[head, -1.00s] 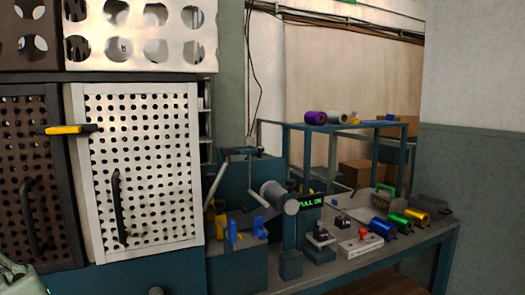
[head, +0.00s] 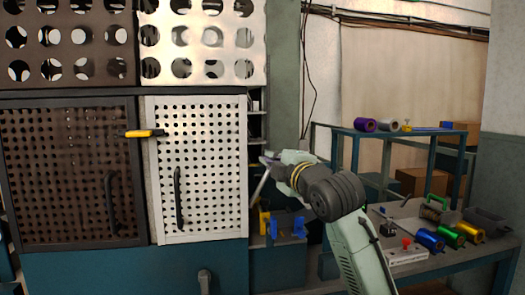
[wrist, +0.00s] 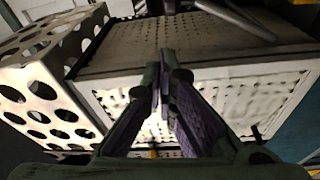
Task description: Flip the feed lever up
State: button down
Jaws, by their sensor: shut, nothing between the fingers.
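No part is plainly marked as the feed lever, and I cannot tell which one it is. A pale slanted bar (head: 262,186) shows beside the white perforated door, left of my arm. A short grey handle (head: 205,281) stands on the teal panel below the doors. My gripper (wrist: 160,88) is shut and empty in the wrist view, its fingers in front of the white perforated door (wrist: 235,95).
A yellow-handled piece (head: 145,133) lies across the seam between the brown and white doors. Blue clamps (head: 299,227) stand below the bar. The bench at right holds coloured foil rolls (head: 430,240) and a white box (head: 405,254) with a red knob.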

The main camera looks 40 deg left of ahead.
jog(key=shift+w+d+f, duration=0.15)
jog(key=shift+w+d, duration=0.15)
jog(key=shift+w, duration=0.1)
jog(key=p+x, duration=0.3)
jog(key=x, duration=0.7)
jog(key=shift+p, duration=0.4)
jog(key=shift+f, duration=0.15)
